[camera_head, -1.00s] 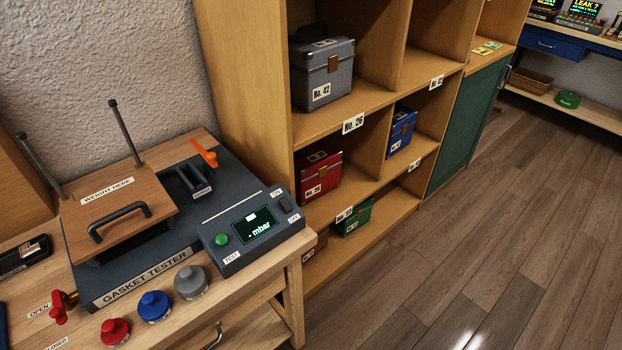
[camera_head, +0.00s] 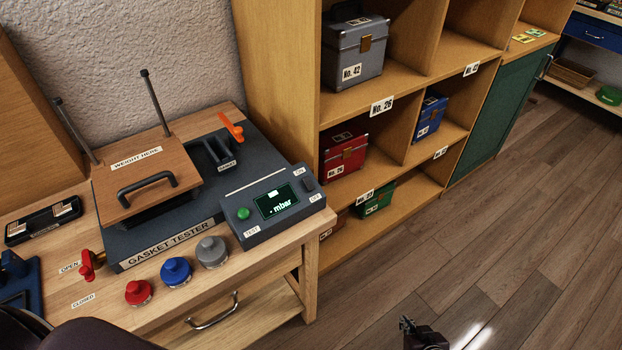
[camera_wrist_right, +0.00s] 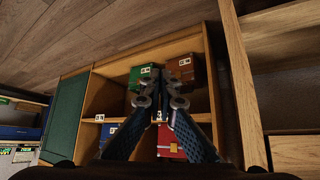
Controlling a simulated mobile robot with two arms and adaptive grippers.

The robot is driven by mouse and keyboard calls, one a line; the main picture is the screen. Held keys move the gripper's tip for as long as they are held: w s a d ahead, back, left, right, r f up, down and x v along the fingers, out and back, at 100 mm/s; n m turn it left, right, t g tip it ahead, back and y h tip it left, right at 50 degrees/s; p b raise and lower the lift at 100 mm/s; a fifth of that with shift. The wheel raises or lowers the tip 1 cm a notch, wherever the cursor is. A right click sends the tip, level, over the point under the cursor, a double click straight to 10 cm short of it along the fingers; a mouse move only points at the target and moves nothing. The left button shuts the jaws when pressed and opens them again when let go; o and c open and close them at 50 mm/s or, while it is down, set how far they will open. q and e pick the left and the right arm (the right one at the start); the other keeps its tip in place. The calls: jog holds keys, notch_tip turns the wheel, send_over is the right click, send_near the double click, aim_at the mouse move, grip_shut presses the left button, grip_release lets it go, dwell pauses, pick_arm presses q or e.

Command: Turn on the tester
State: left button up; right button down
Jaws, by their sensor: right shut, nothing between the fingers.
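The gasket tester (camera_head: 165,240) stands on the wooden workbench at the left in the head view. Its control box (camera_head: 270,232) has a green TEST button (camera_head: 243,213), a lit display (camera_head: 277,201) reading "- mbar" and a dark ON/OFF rocker switch (camera_head: 309,185) at its right end. The switch's exact tilt is too small to tell. My right gripper (camera_head: 408,324) is low over the floor, right of the bench and well apart from the tester. In the right wrist view its fingers (camera_wrist_right: 161,76) are shut and empty, pointing toward the shelf. My left gripper is not in view.
Red (camera_head: 138,291), blue (camera_head: 176,270) and grey (camera_head: 211,251) knobbed pieces stand along the bench front, near a red valve handle (camera_head: 88,265). A wooden shelf (camera_head: 275,90) with several cases adjoins the bench's right. The floor (camera_head: 500,240) is open.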

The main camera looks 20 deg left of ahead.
aim_at(308, 184)
jog(key=w+a+r+n+t+y, duration=0.1)
jog(key=w+a+r+y, duration=0.2)
jog(key=r, duration=0.6)
jog(key=w+a+r+n+t, duration=0.1)
jog(key=w+a+r, duration=0.2)
jog(key=a+r, duration=0.4)
jog(key=w+a+r+n+t+y, duration=0.1)
jog(key=w+a+r+y, duration=0.15)
jog(key=r, duration=0.75)
jog(key=s+a+r+n+y, duration=0.1)
jog(key=s+a+r+y, duration=0.1)
jog(key=r, duration=0.6)
jog(key=s+a+r+n+g+y+p, duration=0.1)
jog(key=s+a+r+n+y, duration=0.1)
jog(key=s+a+r, duration=0.2)
jog(key=a+r, duration=0.3)
jog(key=r, duration=0.2)
jog(key=shift+r, duration=0.15)
